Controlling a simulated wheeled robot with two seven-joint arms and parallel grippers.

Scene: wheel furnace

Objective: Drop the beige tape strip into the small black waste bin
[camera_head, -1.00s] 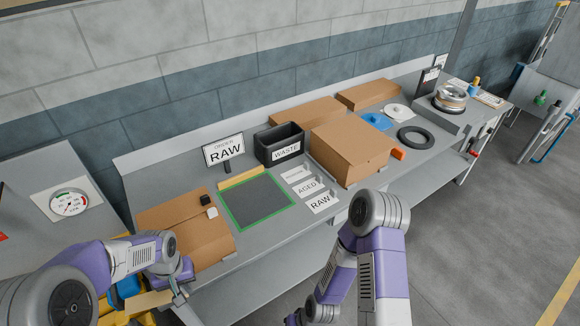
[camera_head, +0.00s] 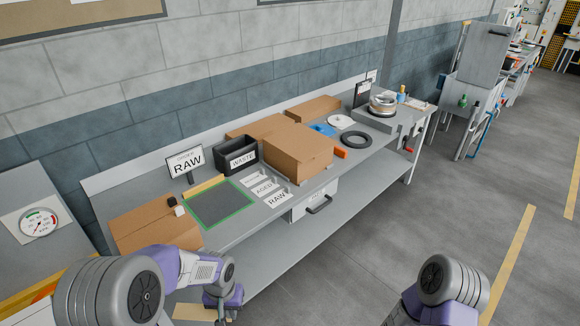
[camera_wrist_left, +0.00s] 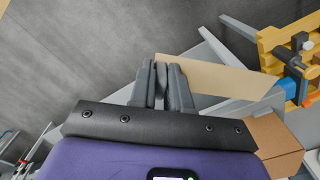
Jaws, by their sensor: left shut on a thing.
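The beige tape strip (camera_wrist_left: 222,78) is held between the shut fingers of my left gripper (camera_wrist_left: 162,78) and extends to the right in the left wrist view. In the head view, part of the strip (camera_head: 190,312) shows at the bottom edge beside my left gripper (camera_head: 225,312), in front of the bench. The small black waste bin (camera_head: 237,158), labelled WASTE, stands on the bench behind the green-edged mat, beyond and above my left gripper in the picture. The bin's inside is mostly hidden. My right arm shows at lower right; its gripper is out of view.
A RAW sign (camera_head: 186,162) stands left of the bin and a large cardboard box (camera_head: 298,155) right of it. A green-edged dark mat (camera_head: 218,204) and label cards (camera_head: 265,188) lie in front.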

